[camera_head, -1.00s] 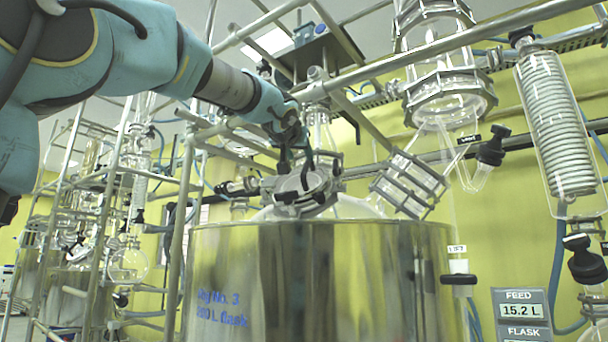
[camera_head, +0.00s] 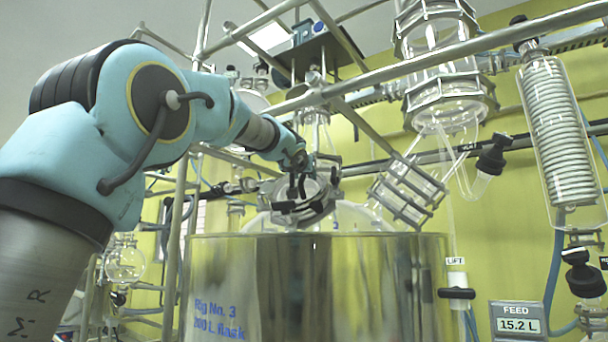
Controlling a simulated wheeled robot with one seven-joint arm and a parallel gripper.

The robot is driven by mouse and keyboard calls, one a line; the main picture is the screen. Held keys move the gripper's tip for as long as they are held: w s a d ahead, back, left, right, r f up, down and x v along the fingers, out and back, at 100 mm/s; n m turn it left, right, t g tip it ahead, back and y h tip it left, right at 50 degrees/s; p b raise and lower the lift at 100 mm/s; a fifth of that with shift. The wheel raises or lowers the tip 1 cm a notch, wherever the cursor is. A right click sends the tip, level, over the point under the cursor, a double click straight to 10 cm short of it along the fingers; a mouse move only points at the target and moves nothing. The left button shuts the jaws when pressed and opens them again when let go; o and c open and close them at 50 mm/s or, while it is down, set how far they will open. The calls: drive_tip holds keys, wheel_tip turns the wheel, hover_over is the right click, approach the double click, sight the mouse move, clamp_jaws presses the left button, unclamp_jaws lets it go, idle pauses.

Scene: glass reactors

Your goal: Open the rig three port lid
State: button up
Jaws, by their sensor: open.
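The rig three vessel (camera_head: 330,290) is a large shiny metal drum marked "Rig No. 3, 200 L flask", with the glass flask top (camera_head: 355,217) showing above its rim. The port lid (camera_head: 314,207) is a small round glass-and-metal piece with clamps, on the flask top left of centre. My gripper (camera_head: 297,186) reaches in from the upper left with its dark fingers pointing down at the lid. The fingers are open, at or just above the lid. They overlap it in the picture, so I cannot tell whether they touch it.
Metal frame bars (camera_head: 370,80) cross above and behind the lid. A clamped glass piece (camera_head: 408,190) stands close on its right, with a coil condenser (camera_head: 558,125) further right. A display (camera_head: 518,322) reads FEED 15.2 L. A "LIFT" handle (camera_head: 457,293) is beside the drum.

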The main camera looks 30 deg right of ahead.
clamp_jaws()
idle(1.3)
